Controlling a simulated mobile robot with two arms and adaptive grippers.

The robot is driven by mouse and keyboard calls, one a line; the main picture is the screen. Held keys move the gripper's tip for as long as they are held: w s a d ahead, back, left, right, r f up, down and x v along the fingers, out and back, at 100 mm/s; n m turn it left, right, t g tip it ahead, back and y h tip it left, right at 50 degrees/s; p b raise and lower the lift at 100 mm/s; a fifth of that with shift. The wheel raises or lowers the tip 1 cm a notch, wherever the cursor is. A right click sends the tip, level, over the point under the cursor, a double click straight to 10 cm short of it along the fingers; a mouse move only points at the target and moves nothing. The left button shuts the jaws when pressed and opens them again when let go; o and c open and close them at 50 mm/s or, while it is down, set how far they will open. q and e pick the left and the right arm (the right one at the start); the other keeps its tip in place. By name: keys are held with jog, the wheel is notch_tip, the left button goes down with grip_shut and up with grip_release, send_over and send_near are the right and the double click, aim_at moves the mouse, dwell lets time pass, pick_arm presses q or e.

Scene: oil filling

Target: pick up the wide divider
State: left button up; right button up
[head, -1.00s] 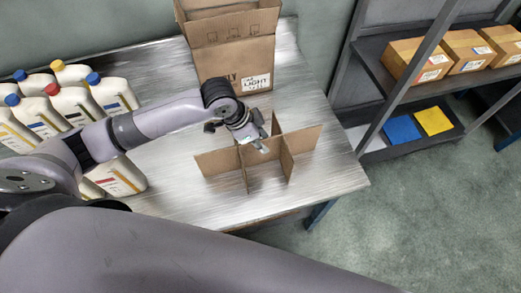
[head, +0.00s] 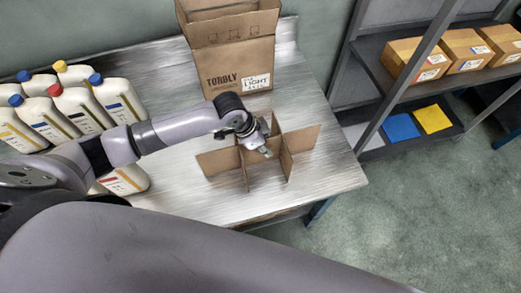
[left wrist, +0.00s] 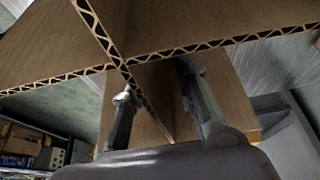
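The wide divider (head: 217,163) is a brown cardboard panel in a cross-shaped assembly of slotted panels, standing upright on the metal table. I cannot tell for certain which crossing panel is the wide one. My left gripper (head: 265,152) is over the assembly, near its crossing. In the left wrist view, the cardboard panels (left wrist: 190,22) show corrugated edges meeting at the crossing. The two fingers of my left gripper (left wrist: 163,98) are spread, with one panel's edge running between them. The lower part of the assembly is partly hidden by the gripper. My right gripper is not in view.
An open cardboard box (head: 232,60) stands behind the divider. Several white bottles (head: 75,105) with coloured caps stand at the left of the table (head: 225,205). A shelf (head: 390,85) with small boxes is at the right. The table's front right is clear.

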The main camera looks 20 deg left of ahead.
pick_arm(q)
jog(key=shift+f, duration=0.15)
jog(key=shift+c, duration=0.4)
grip_shut()
